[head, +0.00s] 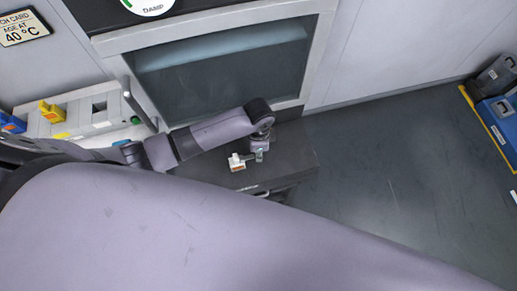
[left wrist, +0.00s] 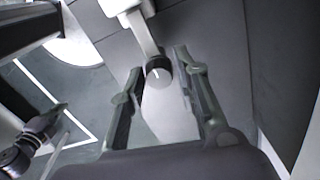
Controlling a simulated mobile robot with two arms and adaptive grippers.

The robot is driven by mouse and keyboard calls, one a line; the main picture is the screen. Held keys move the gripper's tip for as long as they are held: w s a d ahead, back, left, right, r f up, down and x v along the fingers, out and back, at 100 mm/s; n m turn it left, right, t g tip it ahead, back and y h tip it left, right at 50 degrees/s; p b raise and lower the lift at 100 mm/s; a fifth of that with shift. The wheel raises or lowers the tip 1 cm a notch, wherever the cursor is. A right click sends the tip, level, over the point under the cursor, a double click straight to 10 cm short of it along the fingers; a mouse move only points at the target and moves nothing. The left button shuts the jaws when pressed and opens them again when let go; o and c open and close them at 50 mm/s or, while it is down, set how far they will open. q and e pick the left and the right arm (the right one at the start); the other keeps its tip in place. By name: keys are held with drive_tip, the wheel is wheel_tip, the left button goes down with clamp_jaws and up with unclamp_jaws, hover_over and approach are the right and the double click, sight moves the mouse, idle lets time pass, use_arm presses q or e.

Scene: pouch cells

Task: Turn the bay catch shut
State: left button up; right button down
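In the left wrist view, a pale lever (left wrist: 147,38) runs down from a white block (left wrist: 118,5) and ends in a dark round cap (left wrist: 158,68) with a white mark. It looks like the bay catch. My left gripper (left wrist: 160,75) is open, with one finger on each side of the cap; I cannot tell whether either touches it. In the head view, my left gripper (head: 259,155) is over the dark cabinet top (head: 295,150), beside a small white and brown block (head: 237,162). The catch's latched state cannot be read.
A large window (head: 220,65) in a pale frame stands behind the cabinet. A shelf with yellow (head: 52,111) and blue (head: 12,122) items is at the left. A blue container (head: 497,112) stands at the far right. The dark floor (head: 390,170) between is clear.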

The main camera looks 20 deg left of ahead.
use_arm(q)
drive_tip(key=shift+o, duration=1.2)
wheel_tip(320, 180, up, 12)
drive_tip(key=shift+f, duration=0.1)
